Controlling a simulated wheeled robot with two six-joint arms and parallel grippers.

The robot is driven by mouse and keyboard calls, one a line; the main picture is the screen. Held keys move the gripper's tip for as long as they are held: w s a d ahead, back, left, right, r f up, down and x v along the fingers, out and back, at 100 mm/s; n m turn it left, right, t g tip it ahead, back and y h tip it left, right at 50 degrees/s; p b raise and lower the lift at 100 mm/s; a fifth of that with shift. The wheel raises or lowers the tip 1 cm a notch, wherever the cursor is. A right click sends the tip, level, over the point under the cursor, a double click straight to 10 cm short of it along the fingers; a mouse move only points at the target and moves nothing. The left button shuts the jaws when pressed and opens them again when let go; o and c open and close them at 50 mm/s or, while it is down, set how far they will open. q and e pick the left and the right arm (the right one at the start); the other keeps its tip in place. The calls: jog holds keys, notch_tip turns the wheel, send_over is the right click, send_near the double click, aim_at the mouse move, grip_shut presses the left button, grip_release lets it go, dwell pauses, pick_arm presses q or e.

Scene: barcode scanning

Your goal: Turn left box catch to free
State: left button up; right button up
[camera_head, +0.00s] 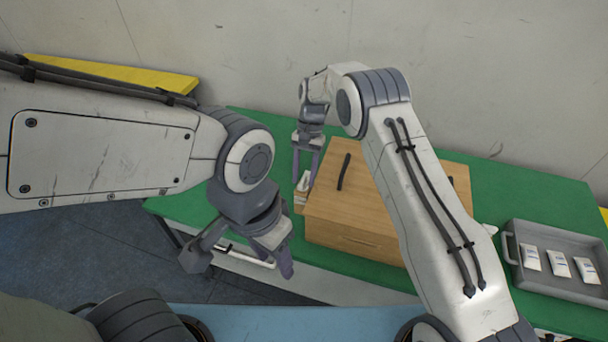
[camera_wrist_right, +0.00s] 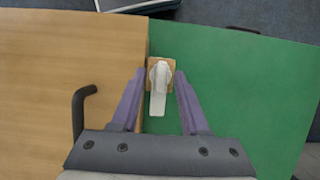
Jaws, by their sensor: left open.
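The wooden box (camera_head: 350,220) stands on the green table, with two dark handles on its lid. Its left catch (camera_head: 303,185) is a white lever on a small wooden block at the box's left side. In the right wrist view the white lever (camera_wrist_right: 158,92) lies between my right gripper's fingers, its long end pointing down the picture. My right gripper (camera_head: 307,165) is open around the lever; in the wrist view its purple fingers (camera_wrist_right: 159,80) show gaps on both sides. My left gripper (camera_head: 240,265) is open and empty, in front of the table's left front edge.
A grey tray (camera_head: 555,285) with three white packets stands at the right of the green table (camera_head: 500,170). A wall rises behind the table. Bare green surface lies beside the catch in the wrist view. My right arm passes over the box and hides part of it.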

aim_at(307, 174)
jog(key=shift+r, duration=0.1)
jog(key=b+v, duration=0.1)
jog(key=v, duration=0.9)
jog(key=shift+w+r, duration=0.1)
jog(key=shift+r, duration=0.05)
